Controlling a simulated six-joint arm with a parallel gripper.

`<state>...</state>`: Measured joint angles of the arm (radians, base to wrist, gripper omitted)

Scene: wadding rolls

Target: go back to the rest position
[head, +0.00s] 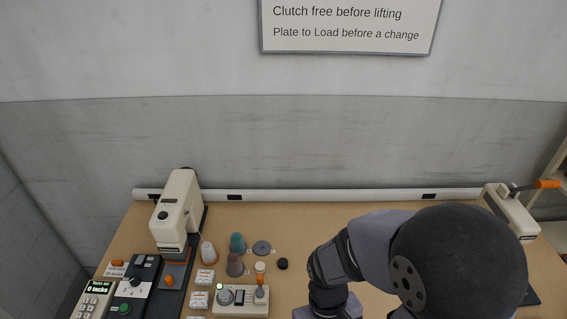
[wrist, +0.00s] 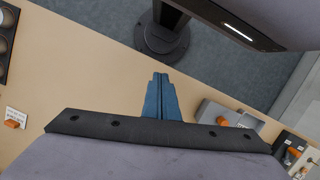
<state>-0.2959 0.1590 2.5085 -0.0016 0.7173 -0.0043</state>
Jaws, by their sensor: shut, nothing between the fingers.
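My gripper (wrist: 160,76) shows in the wrist view as two blue fingers side by side, closed together with nothing between them. It is above the tan worktable (wrist: 95,70), with its tips toward the table's edge and the grey floor. In the head view my arm reaches over the right part of the table, and the gripper itself does not show there.
In the head view a cream machine (head: 178,212) stands at the back left. Wadding-like rolls (head: 208,252), a grey disc (head: 262,248) and a switch box (head: 241,297) are to its right. A cream crank device (head: 512,210) stands at the far right. A dark round stand (wrist: 162,40) is on the floor.

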